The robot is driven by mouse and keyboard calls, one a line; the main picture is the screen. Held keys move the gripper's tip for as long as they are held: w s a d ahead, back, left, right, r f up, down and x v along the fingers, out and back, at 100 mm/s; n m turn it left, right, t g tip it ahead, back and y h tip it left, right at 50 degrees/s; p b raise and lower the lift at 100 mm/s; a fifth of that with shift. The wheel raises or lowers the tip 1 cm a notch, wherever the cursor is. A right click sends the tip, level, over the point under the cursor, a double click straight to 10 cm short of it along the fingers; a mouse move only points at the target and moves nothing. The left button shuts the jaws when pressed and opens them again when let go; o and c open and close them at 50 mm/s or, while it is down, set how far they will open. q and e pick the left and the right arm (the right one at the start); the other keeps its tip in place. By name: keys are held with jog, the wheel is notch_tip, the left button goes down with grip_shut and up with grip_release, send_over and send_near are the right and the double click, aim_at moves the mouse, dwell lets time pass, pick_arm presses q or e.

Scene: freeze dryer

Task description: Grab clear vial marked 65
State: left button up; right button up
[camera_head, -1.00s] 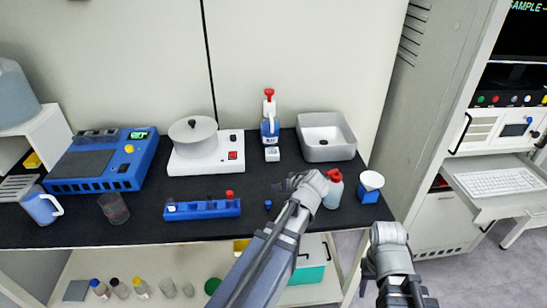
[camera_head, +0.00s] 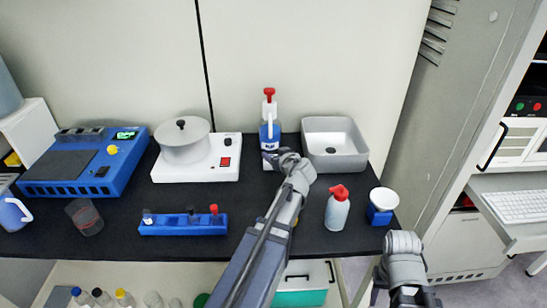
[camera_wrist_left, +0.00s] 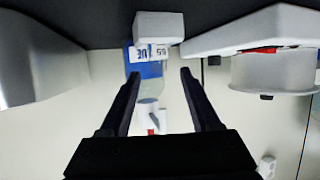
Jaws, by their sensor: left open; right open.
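No vial reads clearly as marked 65 in the head view. My left gripper (camera_head: 272,158) is open, just in front of the bottle. In the left wrist view its fingers (camera_wrist_left: 157,85) stand apart with the bottle seen between them, not gripped. My right gripper (camera_head: 380,282) is open and empty at the bottom right, off the bench.
A blue rack (camera_head: 175,228) holds small capped items. A hotplate (camera_head: 195,170) with a pot, a grey basin (camera_head: 335,155), a red-capped bottle (camera_head: 337,212) and a blue-white cup stand (camera_head: 381,214) are nearby. Capped and clear vials (camera_head: 125,297) stand on the lower shelf.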

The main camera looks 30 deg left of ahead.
aim_at(270, 151)
pick_arm(q)
jog(key=shift+f+b+x, duration=0.1)
jog(key=shift+b+x, duration=0.75)
jog(key=shift+x, duration=1.15)
jog(key=shift+f+b+x, duration=0.15)
jog(key=shift+b+x, duration=0.7)
jog(key=shift+x, duration=1.1)
jog(key=shift+d+r, duration=0.1)
jog(key=shift+d, duration=0.05)
jog(key=shift+c, duration=0.4)
grip_shut()
